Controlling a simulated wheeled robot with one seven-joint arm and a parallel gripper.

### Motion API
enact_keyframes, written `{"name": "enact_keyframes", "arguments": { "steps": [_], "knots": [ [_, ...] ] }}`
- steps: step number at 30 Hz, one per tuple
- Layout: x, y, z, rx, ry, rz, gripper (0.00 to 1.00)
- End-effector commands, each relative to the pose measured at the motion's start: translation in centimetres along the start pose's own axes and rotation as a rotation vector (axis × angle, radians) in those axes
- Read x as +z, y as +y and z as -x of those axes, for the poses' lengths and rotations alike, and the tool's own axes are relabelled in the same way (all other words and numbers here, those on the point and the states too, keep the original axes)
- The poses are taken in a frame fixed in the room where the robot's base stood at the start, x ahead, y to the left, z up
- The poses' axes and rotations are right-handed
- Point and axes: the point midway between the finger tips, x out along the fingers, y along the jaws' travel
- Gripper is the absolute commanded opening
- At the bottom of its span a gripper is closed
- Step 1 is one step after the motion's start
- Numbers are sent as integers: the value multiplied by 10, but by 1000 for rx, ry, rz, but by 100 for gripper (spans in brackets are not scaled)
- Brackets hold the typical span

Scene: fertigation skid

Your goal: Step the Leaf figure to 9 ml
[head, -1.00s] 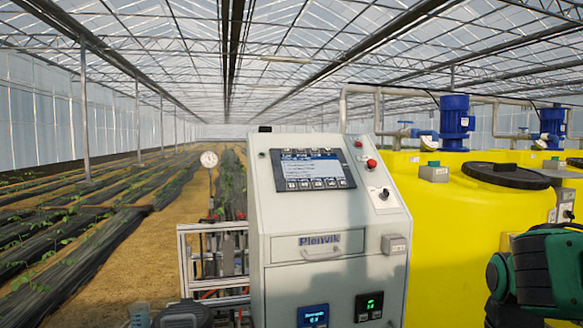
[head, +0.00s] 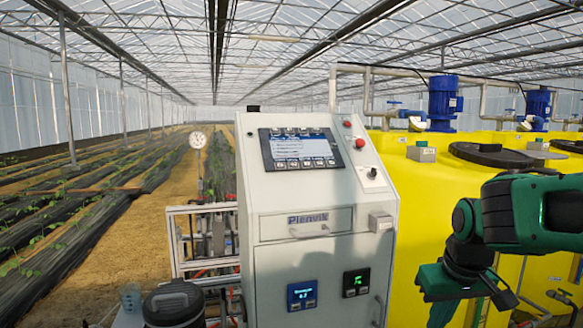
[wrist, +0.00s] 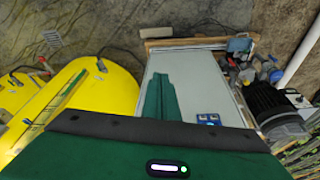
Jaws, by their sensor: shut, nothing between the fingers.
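The grey Plenvik control cabinet (head: 320,200) stands in the middle of the head view. Its sloped top carries a touch screen (head: 300,149) with several lines of text and a row of buttons below. The writing is too small to read, so I cannot tell where the Leaf figure is or its value. A blue-lit display (head: 302,295) and a green-digit display (head: 356,282) sit on the lower front. My gripper (wrist: 160,80) is shut and empty in the wrist view, seen against the cabinet. In the head view my arm is right of the cabinet, apart from the screen.
A red button (head: 360,143) and a dark knob (head: 372,173) sit right of the screen. A grey box (head: 381,222) juts from the cabinet's right edge. Yellow tanks (head: 420,180) stand behind at right. A dark lidded container (head: 174,303) is at lower left.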

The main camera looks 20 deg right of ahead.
Motion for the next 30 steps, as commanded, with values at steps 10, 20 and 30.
{"name": "enact_keyframes", "arguments": {
  "steps": [10,20,30],
  "knots": [
    [-141,-38,32,12,338,336,0],
    [-257,-95,86,60,665,623,0],
    [-351,-171,162,148,1016,874,0]
  ]
}}
